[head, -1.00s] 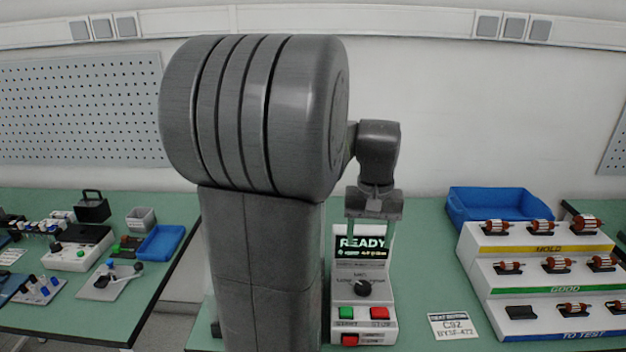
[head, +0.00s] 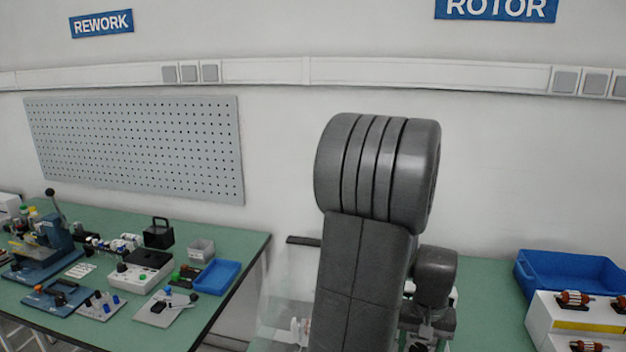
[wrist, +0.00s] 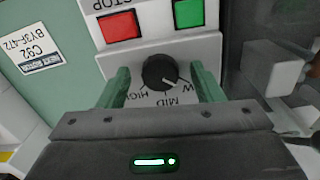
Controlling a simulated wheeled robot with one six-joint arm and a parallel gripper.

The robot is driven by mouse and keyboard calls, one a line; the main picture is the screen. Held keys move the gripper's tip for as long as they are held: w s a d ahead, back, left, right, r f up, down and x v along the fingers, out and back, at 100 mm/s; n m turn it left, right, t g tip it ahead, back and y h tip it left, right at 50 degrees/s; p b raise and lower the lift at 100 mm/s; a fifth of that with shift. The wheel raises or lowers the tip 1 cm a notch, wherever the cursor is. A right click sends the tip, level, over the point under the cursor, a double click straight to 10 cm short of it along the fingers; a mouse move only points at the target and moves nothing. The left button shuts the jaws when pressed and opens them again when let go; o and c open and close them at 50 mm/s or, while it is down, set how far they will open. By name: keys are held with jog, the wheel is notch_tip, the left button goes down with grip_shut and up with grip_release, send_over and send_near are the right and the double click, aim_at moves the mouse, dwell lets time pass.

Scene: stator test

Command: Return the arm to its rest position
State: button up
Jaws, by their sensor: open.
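My arm stands in the middle of the head view, its upper joint bulky and grey. My gripper (wrist: 162,80) is open in the wrist view, with a green finger on each side of a black knob (wrist: 160,72). The knob sits on a white tester panel (wrist: 215,45) marked HIGH and MID. I cannot tell how far the fingertips are from the panel. In the head view my wrist is low at the right of the arm; the fingertips and most of the tester are hidden there.
A red button (wrist: 120,27) and a green button (wrist: 188,13) are beside the knob. A blue bin (head: 570,275) and a white rotor rack (head: 570,325) stand at right. Another bench (head: 100,222) with tools is at left.

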jog(key=shift+r, duration=0.1)
dwell(0.3)
notch_tip(320, 180, up, 14)
notch_tip(320, 180, down, 14)
jog(key=shift+f, duration=0.1)
jog(key=shift+w+m, duration=0.1)
jog(key=shift+m, duration=0.2)
jog(key=m, duration=0.9)
jog(key=shift+a, duration=0.1)
notch_tip(320, 180, up, 14)
jog(key=shift+f+m, duration=0.2)
jog(key=shift+m, duration=0.1)
jog(key=shift+r+p, duration=0.1)
jog(key=shift+p, duration=0.2)
